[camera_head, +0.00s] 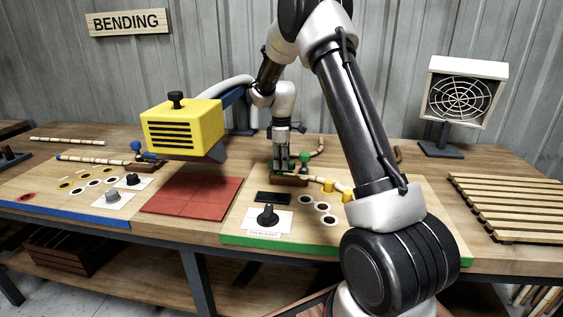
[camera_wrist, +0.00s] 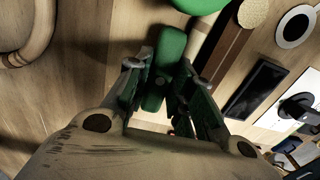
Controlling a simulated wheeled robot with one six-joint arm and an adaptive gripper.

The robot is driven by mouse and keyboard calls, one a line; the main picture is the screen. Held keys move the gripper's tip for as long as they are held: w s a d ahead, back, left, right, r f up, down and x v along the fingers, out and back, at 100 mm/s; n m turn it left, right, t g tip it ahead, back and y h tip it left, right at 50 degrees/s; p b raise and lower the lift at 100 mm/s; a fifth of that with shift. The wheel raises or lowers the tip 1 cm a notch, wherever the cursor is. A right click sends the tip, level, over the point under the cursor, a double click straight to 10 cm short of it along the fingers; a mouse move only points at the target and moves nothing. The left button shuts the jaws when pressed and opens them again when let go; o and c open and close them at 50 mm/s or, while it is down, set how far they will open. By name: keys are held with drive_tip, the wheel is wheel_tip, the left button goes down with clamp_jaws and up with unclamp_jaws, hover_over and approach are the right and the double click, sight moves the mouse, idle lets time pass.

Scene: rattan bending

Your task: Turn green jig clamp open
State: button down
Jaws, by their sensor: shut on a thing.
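The green jig clamp shows in the wrist view as a green lever (camera_wrist: 168,50) between my fingers, with a rounded green part (camera_wrist: 200,4) at the top edge. In the head view its green knob (camera_head: 304,157) shows just right of my gripper (camera_head: 281,164), above a brown block (camera_head: 290,181). My gripper (camera_wrist: 160,82) points down and is shut on the green lever. The lower end of the lever is partly hidden by the fingers. A rattan pole (camera_head: 322,181) runs right from the block toward yellow pegs (camera_head: 328,185) on the green-edged board (camera_head: 285,245).
A black dial (camera_head: 267,215) and a dark panel (camera_head: 273,198) are near the board's front. A yellow heater box (camera_head: 182,128) overhangs a red mat (camera_head: 190,196) at left. The blue-edged board (camera_head: 60,210) is farther left. A slatted rack (camera_head: 510,205) and a fan (camera_head: 462,92) are at right.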

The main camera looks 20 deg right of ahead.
drive_tip(key=c, duration=1.2)
unclamp_jaws()
drive_tip(key=shift+c, duration=0.2)
drive_tip(key=shift+r, duration=0.1)
wheel_tip(320, 180, up, 12)
